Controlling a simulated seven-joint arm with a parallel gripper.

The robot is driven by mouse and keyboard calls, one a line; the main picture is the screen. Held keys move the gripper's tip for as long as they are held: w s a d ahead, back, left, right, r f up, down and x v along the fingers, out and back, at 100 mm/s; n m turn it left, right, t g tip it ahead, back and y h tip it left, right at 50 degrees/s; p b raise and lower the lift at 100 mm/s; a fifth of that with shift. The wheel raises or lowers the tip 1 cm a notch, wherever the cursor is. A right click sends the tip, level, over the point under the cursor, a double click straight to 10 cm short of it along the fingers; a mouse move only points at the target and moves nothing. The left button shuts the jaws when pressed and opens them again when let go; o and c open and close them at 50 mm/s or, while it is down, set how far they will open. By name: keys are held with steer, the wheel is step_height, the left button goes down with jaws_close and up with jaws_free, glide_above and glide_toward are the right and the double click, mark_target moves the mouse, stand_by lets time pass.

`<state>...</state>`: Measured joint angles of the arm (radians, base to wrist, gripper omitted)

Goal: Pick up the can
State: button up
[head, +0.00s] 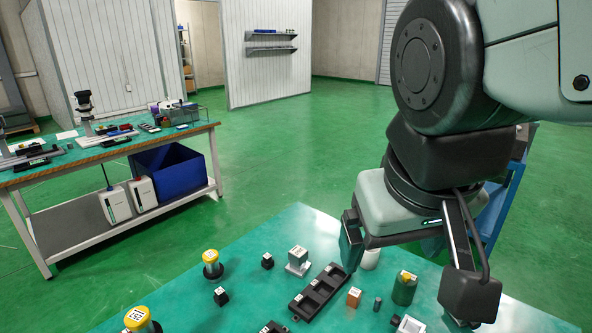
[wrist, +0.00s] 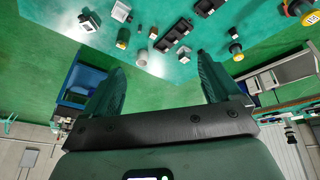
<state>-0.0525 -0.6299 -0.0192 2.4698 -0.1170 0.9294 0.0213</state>
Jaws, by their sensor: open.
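A dark green can (head: 404,289) with a yellow patch on top stands upright on the teal table (head: 285,237). It also shows in the wrist view (wrist: 122,38), near the tip of the left finger in the picture. A plain white cylinder (head: 370,258) stands behind it, partly hidden by my gripper; it shows in the wrist view too (wrist: 142,57). My gripper (head: 410,292) is open and empty above the table. In the head view the green can appears between its fingers, but the wrist view (wrist: 160,63) shows it apart from them.
A black tray with compartments (head: 318,291) lies left of the can, with an orange-brown block (head: 353,297) and a small dark cylinder (head: 377,303) between. A grey block on a base (head: 298,261), black cubes and yellow-topped posts (head: 211,263) stand farther left. A white-topped part (head: 411,325) is close in front.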

steer(key=w+d+f+n+g+h, duration=0.6)
steer(key=w+d+f+n+h, duration=0.3)
steer(key=w+d+f+h, duration=0.65)
steer(key=w+f+n+t, duration=0.2)
steer(key=f+n+t, duration=0.15)
steer(key=f, duration=0.25)
steer(key=w+f+n+t, duration=0.3)
steer(key=f+n, duration=0.2)
steer(key=f, duration=0.1)
steer(key=n+t+y, duration=0.2)
steer(key=n+t, duration=0.4)
steer(key=n, duration=0.1)
glide_toward(410, 277)
steer(key=w+f, duration=0.1)
steer(key=w+d+f, duration=0.1)
steer(key=f, duration=0.1)
steer(key=shift+w+d+f, duration=0.15)
steer(key=shift+d, duration=0.1)
steer(key=shift+w+d+f, duration=0.1)
steer(key=x, duration=1)
steer(key=shift+w+d, duration=0.15)
steer(key=shift+c, duration=0.3)
steer(key=c, duration=1.2)
